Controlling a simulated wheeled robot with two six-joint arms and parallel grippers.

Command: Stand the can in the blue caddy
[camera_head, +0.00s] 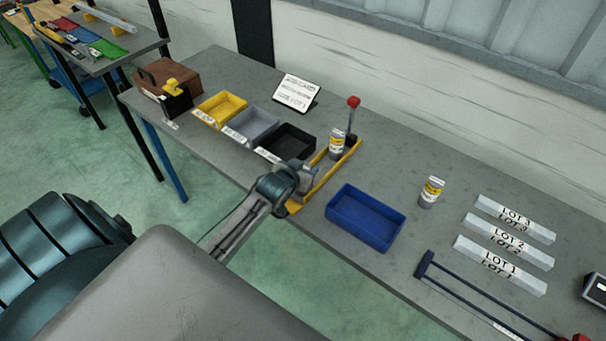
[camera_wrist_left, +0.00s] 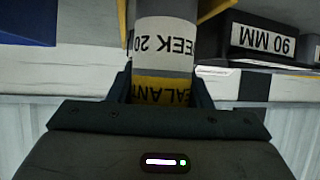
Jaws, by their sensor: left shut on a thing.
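My left gripper (camera_head: 311,176) is at the near end of the yellow tray (camera_head: 319,183). In the left wrist view it is shut on a can (camera_wrist_left: 163,32) with a white and yellow label marked SEALANT. The head view does not show this grip clearly. A can with a white and yellow label (camera_head: 336,143) shows upright just beyond the gripper; I cannot tell whether it is the held one. A similar can (camera_head: 431,192) stands on the bench at the right. The blue caddy (camera_head: 345,232) lies right of the gripper and looks empty. My right gripper is out of view.
Yellow (camera_head: 238,99), grey (camera_head: 268,120) and black (camera_head: 303,138) bins stand left of the tray. A red-topped rod (camera_head: 352,115) rises beside it. White LOT blocks (camera_head: 500,265) and a dark long-handled tool (camera_head: 465,294) lie right. Bench between caddy and blocks is mostly clear.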

